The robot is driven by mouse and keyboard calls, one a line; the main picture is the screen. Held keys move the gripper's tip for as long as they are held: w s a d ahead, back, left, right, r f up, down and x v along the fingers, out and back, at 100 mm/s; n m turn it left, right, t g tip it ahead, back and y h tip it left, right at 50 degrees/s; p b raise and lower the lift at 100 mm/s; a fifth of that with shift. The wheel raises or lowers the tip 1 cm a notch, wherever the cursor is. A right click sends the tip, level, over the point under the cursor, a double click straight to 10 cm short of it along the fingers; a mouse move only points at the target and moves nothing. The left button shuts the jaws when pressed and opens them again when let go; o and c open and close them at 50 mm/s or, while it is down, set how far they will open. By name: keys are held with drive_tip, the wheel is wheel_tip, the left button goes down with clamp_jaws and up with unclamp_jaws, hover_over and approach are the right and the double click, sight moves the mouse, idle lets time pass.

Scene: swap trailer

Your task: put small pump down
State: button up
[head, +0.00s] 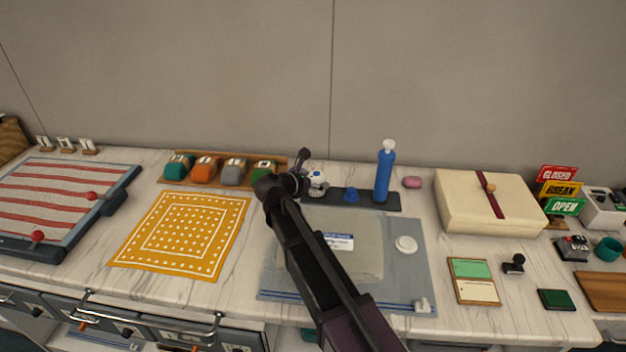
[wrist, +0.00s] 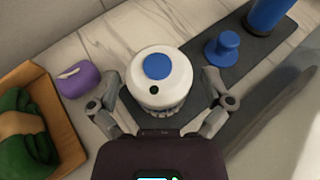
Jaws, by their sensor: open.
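The small pump appears to be the squat white round body with a blue top (wrist: 158,78) in the wrist view. It also shows in the head view (head: 318,184), partly covered by my arm. It stands upright at the left end of a dark strip tray (wrist: 262,62). My gripper (head: 299,184) is open over it, with one finger on each side. In the wrist view small gaps seem to show between the fingers and the body. Its underside is hidden, so I cannot tell exactly how it rests.
A blue knob (wrist: 222,48) and a tall blue bottle (head: 385,172) stand on the tray to the right. A purple lump (wrist: 78,80) and a wooden tray (wrist: 48,85) with a green item lie left. A grey mat (head: 412,275) with a folded bag lies in front.

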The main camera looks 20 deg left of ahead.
drive_tip(key=shift+r, duration=0.15)
drive_tip(key=shift+s+a+r+p, duration=0.15)
drive_tip(key=shift+s+r+p, duration=0.15)
drive_tip(key=shift+s+p, duration=0.15)
drive_tip(key=p+v, duration=0.4)
drive_tip(key=v, duration=0.7)
drive_tip(key=shift+f, duration=0.1)
